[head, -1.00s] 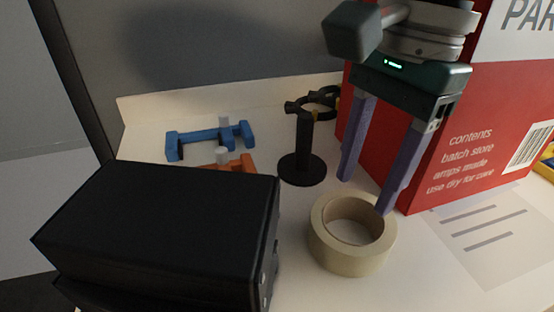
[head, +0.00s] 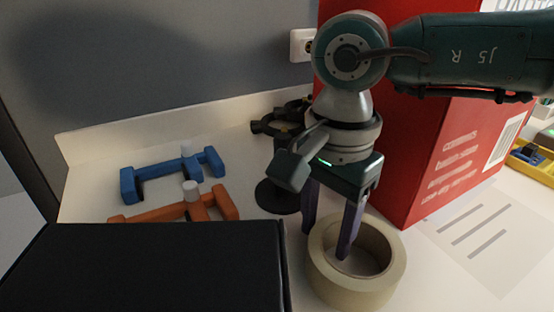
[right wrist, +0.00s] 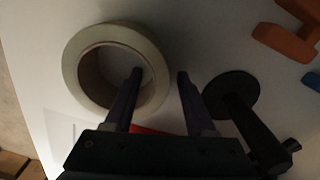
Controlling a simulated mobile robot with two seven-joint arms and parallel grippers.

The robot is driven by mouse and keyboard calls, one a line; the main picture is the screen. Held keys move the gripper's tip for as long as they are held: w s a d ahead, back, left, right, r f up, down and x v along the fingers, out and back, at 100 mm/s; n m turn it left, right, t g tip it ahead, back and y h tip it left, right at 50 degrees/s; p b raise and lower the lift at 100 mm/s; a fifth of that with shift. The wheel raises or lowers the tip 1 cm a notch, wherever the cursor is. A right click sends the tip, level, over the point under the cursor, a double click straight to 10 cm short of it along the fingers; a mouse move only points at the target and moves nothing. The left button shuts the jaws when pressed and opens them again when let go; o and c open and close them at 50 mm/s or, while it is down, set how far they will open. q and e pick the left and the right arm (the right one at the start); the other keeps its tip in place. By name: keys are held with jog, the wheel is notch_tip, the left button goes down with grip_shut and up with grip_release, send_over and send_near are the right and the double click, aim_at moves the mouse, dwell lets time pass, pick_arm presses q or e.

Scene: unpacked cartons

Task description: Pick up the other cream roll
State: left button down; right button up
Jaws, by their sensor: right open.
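One cream roll (head: 350,290) lies flat on the white table, hole up; it also shows in the right wrist view (right wrist: 70,68). No second cream roll is in view. My right gripper (head: 326,242) is open with its purple fingers pointing down at the roll. In the right wrist view (right wrist: 160,73) one finger is over the roll's hole and the other is outside its ring, so the ring's wall lies between them. I cannot tell how deep the fingertips reach. My left gripper is not in view.
A black stand (head: 276,197) is close to the outer finger. A red carton (head: 430,180) rises behind on the right. A black box (head: 150,265) is at front left. Blue (head: 140,180) and orange (head: 160,213) clamps lie behind it. A printed sheet (head: 485,235) lies at right.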

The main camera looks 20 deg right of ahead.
jog(key=shift+f, duration=0.15)
jog(key=shift+c, duration=0.2)
grip_shut()
dwell(0.5)
